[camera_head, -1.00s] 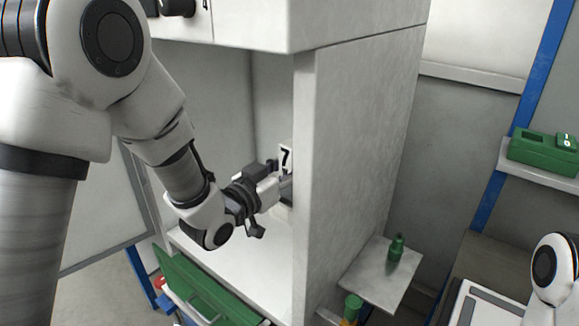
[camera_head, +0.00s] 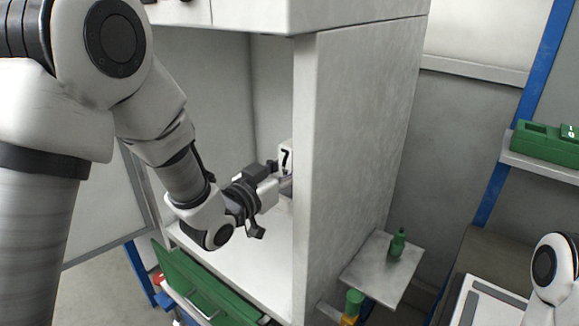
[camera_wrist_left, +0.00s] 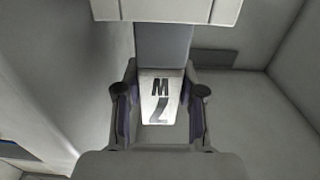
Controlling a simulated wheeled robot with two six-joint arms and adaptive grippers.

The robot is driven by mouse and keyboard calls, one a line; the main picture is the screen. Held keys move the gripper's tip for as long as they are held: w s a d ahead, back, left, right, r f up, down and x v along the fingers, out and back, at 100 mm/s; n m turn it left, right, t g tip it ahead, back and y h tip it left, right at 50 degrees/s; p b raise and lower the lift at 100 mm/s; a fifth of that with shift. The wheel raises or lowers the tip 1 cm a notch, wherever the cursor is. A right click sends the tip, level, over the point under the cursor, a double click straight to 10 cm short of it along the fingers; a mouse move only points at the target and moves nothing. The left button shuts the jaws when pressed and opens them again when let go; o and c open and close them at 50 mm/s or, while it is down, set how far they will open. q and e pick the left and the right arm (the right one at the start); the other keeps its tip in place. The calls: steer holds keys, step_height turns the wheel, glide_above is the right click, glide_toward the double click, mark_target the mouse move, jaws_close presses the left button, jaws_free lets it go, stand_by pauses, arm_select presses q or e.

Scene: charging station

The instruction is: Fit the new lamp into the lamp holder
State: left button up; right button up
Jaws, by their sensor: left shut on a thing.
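My left gripper (camera_head: 280,182) reaches into the open white cabinet (camera_head: 360,130), close behind the front edge of its right wall. It is shut on a white block marked 7 (camera_head: 286,156). In the left wrist view this block (camera_wrist_left: 161,98) sits between the two dark fingers and carries the marks M and 7. A grey upright part (camera_wrist_left: 163,48) adjoins its far end, below a white piece (camera_wrist_left: 165,10). I cannot tell whether the block is the new lamp, or which part is the lamp holder. The cabinet wall partly hides the fingertips. My right gripper is out of view.
A green drawer (camera_head: 205,286) stands open below the cabinet. A small side shelf (camera_head: 372,277) with a green bottle (camera_head: 397,243) juts out at right. A green box (camera_head: 545,143) rests on a ledge at far right. The cabinet floor is clear.

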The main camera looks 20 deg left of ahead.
arm_select(q)
steer(key=shift+f+b, duration=0.75)
steer(key=shift+f, duration=0.15)
steer(key=o, duration=1.3)
steer(key=shift+c, duration=0.2)
steer(key=v, duration=0.7)
steer(key=shift+s, duration=0.25)
steer(key=shift+a, duration=0.1)
